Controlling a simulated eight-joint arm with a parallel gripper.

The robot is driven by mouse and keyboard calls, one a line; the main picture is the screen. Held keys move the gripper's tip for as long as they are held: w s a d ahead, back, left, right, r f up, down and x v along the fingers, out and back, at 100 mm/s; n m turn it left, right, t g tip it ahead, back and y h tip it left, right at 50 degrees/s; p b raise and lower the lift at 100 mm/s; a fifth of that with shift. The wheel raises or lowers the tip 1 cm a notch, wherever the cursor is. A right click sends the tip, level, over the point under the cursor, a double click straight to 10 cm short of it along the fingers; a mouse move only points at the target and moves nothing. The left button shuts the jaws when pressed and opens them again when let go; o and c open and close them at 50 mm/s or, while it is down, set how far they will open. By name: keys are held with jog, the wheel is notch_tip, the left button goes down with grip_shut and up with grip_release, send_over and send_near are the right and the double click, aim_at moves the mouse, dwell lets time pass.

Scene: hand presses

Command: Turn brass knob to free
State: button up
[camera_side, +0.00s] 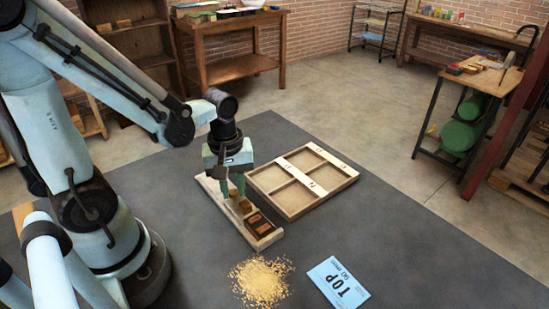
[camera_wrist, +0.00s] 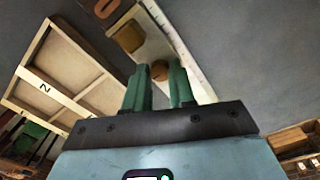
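A pale wooden board (camera_side: 213,190) lies on the grey mat, with a brass-coloured block (camera_side: 245,206) and a dark brown piece (camera_side: 259,224) on it. My gripper (camera_side: 232,194) points down over the board's far half. In the wrist view its two green fingers (camera_wrist: 157,75) stand apart. A small round brass-brown knob (camera_wrist: 160,70) shows in the gap between them; I cannot tell whether either finger touches it. The brass-coloured block also shows in the wrist view (camera_wrist: 128,37), beyond the knob. The fingers hide part of the board.
A shallow wooden tray (camera_side: 335,185) with several compartments lies just right of the board. The mat at the right is clear.

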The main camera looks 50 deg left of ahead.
aim_at(234, 192)
jog(key=shift+o, duration=0.8)
jog(key=shift+r, duration=0.1)
notch_tip(234, 192, up, 12)
dwell(0.3)
jog(key=shift+s, duration=0.1)
jog(key=w+d+m+t, duration=0.1)
jog(key=m+t, duration=0.1)
jog(key=m, duration=0.2)
jog(key=w+d+m+t, duration=0.1)
jog(key=m+t, duration=0.1)
jog(key=m, duration=0.2)
jog(key=w+d+f+m+t, duration=0.1)
jog(key=m+t, duration=0.2)
jog(key=m, duration=0.1)
jog(key=shift+w+d+f+m, duration=0.1)
jog(key=shift+w+m, duration=0.3)
